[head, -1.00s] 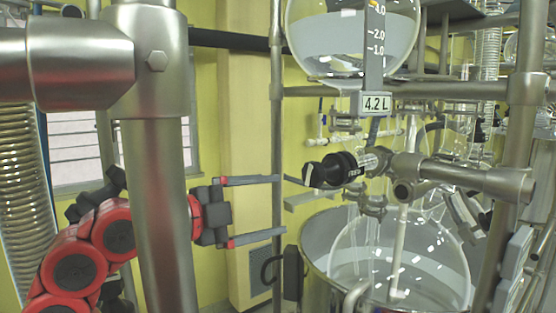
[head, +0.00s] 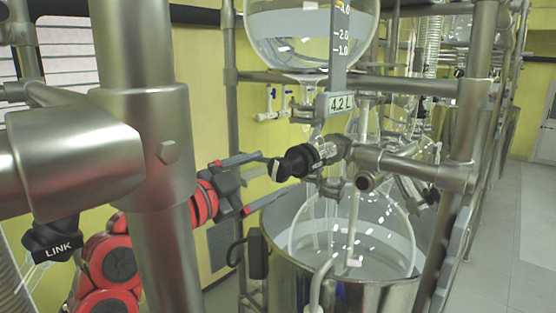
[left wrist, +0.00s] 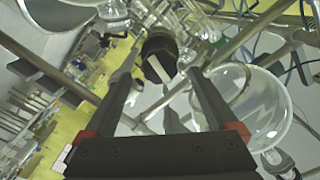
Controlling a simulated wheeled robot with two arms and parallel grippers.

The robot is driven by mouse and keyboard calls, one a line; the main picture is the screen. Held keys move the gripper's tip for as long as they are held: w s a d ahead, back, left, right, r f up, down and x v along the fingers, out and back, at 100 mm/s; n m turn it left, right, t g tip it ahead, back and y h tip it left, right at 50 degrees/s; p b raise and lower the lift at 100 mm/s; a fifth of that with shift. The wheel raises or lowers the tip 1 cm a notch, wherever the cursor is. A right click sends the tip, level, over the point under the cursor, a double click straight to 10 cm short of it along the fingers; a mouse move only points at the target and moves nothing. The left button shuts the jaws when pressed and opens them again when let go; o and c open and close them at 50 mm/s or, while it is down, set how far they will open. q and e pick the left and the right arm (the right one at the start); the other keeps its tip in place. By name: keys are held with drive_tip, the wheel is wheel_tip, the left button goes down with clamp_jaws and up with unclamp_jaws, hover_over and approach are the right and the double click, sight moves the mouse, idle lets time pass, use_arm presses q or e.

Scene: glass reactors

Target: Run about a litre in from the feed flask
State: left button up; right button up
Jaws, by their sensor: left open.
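The feed flask (head: 310,35) is a round glass vessel at the top of the head view, partly filled with clear liquid. A larger round glass vessel (head: 352,235) is below, in a metal pot. My left gripper (head: 268,178) is open, its fingers pointing at the knob from the left. In the left wrist view the knob (left wrist: 158,55) shows near the tips of the open fingers (left wrist: 164,72). My right gripper is not in view.
A thick metal post (head: 150,200) with a clamp stands close in front of my left arm. Frame bars (head: 390,84) run across behind and beside the glass. The metal pot (head: 365,293) lies below the gripper. Open floor (head: 510,230) shows at the right.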

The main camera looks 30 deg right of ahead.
sight(275, 171)
use_arm(q)
drive_tip(key=shift+p+x, duration=0.6)
drive_tip(key=shift+x, duration=1.65)
drive_tip(key=shift+c, duration=0.2)
drive_tip(key=shift+a, duration=0.1)
drive_tip(key=c, duration=1.3)
drive_tip(key=shift+c, duration=0.2)
drive_tip(key=shift+n, duration=0.3)
drive_tip(key=shift+n, duration=0.6)
drive_tip(key=n, duration=0.2)
drive_tip(key=shift+n, duration=0.3)
drive_tip(key=n, duration=0.2)
drive_tip(key=shift+n, duration=0.3)
drive_tip(key=shift+n+p, duration=0.65)
drive_tip(key=shift+n, duration=1.25)
